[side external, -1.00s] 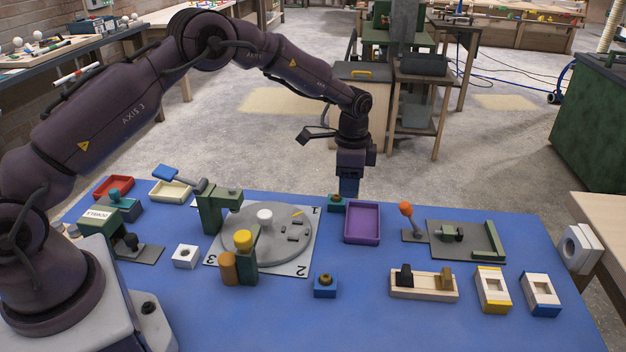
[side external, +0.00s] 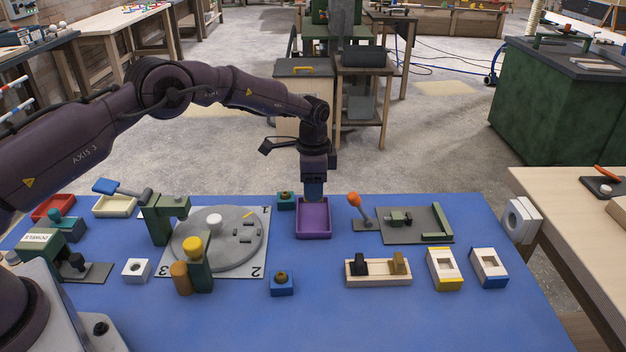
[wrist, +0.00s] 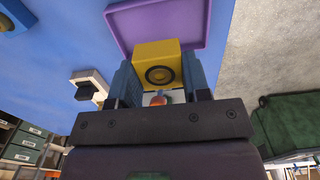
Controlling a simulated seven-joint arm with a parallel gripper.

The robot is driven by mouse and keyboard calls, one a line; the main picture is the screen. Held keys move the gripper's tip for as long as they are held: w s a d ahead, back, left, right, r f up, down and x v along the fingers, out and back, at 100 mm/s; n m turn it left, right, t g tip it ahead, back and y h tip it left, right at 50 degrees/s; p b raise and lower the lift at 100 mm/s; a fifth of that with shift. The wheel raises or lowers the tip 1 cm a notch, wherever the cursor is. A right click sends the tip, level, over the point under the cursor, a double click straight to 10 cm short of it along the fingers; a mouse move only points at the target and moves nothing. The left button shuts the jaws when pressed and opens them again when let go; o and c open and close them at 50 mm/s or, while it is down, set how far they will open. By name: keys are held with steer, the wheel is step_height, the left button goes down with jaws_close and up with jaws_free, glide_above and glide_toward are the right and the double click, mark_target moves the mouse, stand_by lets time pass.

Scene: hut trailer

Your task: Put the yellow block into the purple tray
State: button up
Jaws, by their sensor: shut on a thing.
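My gripper (side external: 314,197) is above the back part of the purple tray (side external: 313,236) in the side view, fingers pointing down. In the wrist view my gripper (wrist: 160,80) is shut on the yellow block (wrist: 158,54), which has a dark round hole in its face. The purple tray (wrist: 113,30) shows just beyond the block there. In the side view the block is hidden or too small to make out at the fingertips. I cannot tell the exact height of the block over the tray. The tray looks empty in the part I see.
A grey turntable (side external: 217,250) lies further left. The blue table in front of the tray is mostly clear.

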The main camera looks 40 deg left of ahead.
mark_target(313, 219)
steer(key=shift+f, duration=3.2)
steer(key=o, duration=1.1)
steer(key=shift+c, duration=0.2)
step_height(313, 219, up, 13)
steer(key=shift+r, duration=0.1)
